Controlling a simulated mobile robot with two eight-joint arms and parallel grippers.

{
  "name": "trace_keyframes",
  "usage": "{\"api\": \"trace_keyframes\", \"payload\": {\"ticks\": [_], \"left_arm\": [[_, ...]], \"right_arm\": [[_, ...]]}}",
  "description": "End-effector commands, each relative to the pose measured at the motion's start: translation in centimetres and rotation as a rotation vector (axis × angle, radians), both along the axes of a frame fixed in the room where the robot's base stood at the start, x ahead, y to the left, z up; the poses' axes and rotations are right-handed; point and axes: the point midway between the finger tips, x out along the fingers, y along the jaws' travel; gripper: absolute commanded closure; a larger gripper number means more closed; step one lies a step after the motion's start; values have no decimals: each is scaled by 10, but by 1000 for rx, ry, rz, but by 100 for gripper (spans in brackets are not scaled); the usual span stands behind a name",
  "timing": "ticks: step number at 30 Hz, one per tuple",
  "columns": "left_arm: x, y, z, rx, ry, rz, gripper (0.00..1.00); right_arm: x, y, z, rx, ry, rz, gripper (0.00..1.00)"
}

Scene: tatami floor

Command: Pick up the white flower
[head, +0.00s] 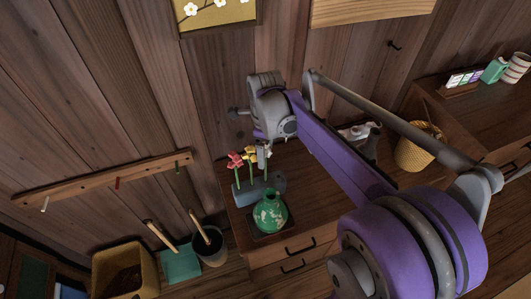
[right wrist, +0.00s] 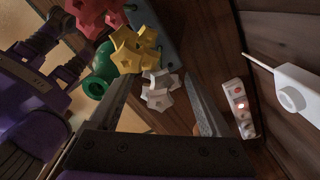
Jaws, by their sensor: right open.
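In the right wrist view the white flower (right wrist: 158,90) shows between the two spread fingers of my right gripper (right wrist: 158,82), near their tips. I cannot tell whether a finger touches it. The yellow flower (right wrist: 134,50) and the red flower (right wrist: 92,12) are beside it. In the head view the red flower (head: 235,160) and yellow flower (head: 250,154) stand in a blue-grey holder (head: 246,194) on a small cabinet. My right gripper (head: 263,155) is just right of the yellow flower and mostly hides the white one. My left gripper is not in view.
A green and white vase (head: 270,212) stands in front of the holder on the cabinet; its green mouth shows in the wrist view (right wrist: 96,86). A plank wall is close behind. A yellow basket (head: 417,150) stands to the right. Bins (head: 125,268) stand at lower left.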

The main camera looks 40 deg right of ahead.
Motion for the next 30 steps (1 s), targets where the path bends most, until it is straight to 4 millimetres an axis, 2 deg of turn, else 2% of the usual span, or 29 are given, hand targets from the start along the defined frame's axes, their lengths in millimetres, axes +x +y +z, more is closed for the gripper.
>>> {"api": "trace_keyframes", "payload": {"ticks": [4, 15, 18, 26, 30], "left_arm": [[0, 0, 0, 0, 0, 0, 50], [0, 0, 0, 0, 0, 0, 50], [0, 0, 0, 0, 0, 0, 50], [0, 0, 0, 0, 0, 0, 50], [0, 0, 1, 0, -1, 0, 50]], "right_arm": [[0, 0, 0, 0, 0, 0, 19], [0, 0, 1, 0, 0, 0, 85], [0, 0, 1, 0, 0, 0, 100], [0, 0, 2, 0, 0, 0, 100], [0, 0, 10, 0, 0, 0, 100]]}}
